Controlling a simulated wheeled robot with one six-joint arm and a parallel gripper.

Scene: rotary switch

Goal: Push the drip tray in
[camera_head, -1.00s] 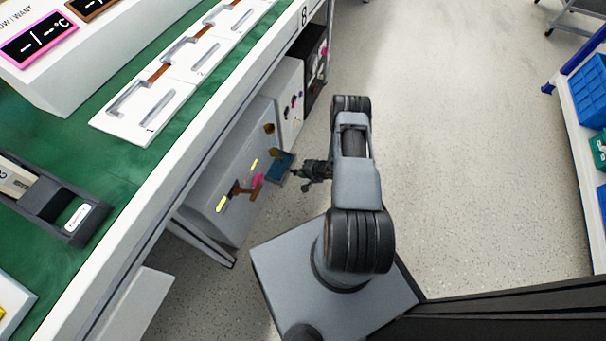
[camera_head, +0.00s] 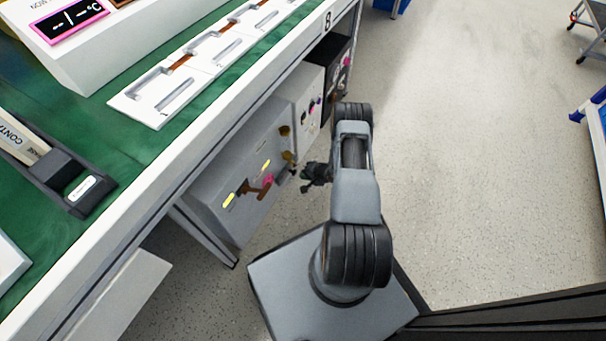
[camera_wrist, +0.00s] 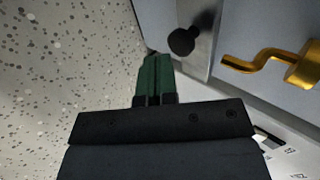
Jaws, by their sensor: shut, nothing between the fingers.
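A narrow metal-grey front with a round black knob, which looks like the drip tray (camera_wrist: 208,28), shows in the wrist view. It sits along the edge of the pale blue-grey panel of a cabinet (camera_head: 222,178) under the bench. In the head view the tray is too small and too hidden by my gripper to make out clearly; no blue tray sticks out there. My gripper (camera_wrist: 157,60) has green fingers held together with nothing between them. Its tips are just below and left of the knob; I cannot tell whether they touch the front. It also shows beside the cabinet in the head view (camera_head: 303,173).
A brass crank-shaped handle (camera_wrist: 266,62) stands out from the panel right of my fingers. The cabinet front also carries a brown handle (camera_head: 254,190) and a pink knob (camera_head: 268,180). The bench (camera_head: 165,165) overhangs the cabinets. Speckled floor (camera_head: 465,180) is open on the right.

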